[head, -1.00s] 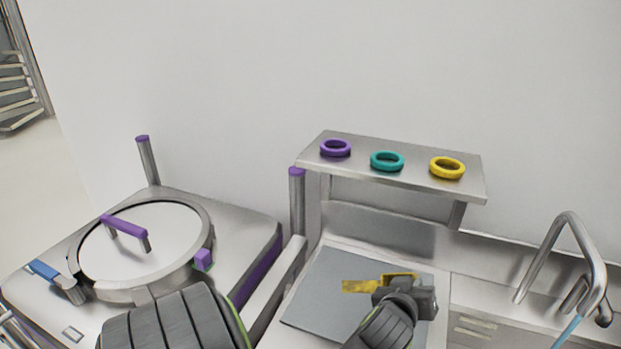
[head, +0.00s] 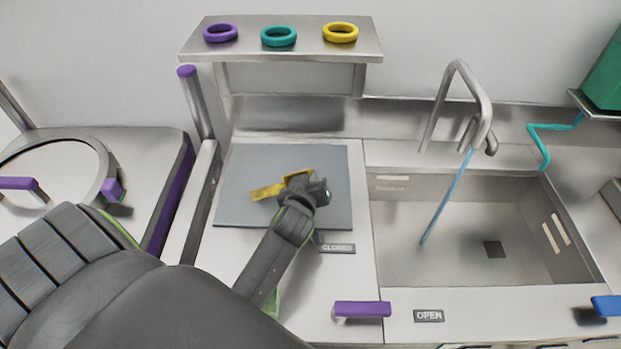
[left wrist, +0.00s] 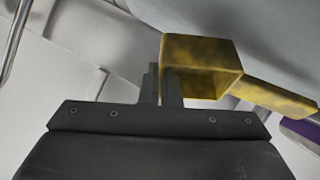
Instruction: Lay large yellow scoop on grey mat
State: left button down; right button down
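The yellow scoop (head: 268,191) is over the grey mat (head: 240,165), its handle pointing left in the head view. My left gripper (head: 299,181) is at the scoop's bowl end and hides part of it. In the left wrist view the scoop (left wrist: 205,50) shows as a box-shaped bowl with a handle running off to the right. There the fingers of my left gripper (left wrist: 163,75) are close together on the bowl's near wall. I cannot tell whether the scoop touches the mat. My right gripper is not in view.
A steel shelf (head: 300,52) behind the mat holds a purple ring (head: 220,33), a teal ring (head: 278,37) and a yellow ring (head: 340,33). A sink (head: 450,260) with a tap (head: 472,75) lies right. A purple-topped post (head: 193,105) stands left of the mat.

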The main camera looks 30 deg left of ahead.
pick_arm(q)
jog(key=shift+f, duration=0.2)
jog(key=c, duration=1.6)
grip_release()
jog(key=shift+c, duration=0.2)
jog(key=shift+r, duration=0.1)
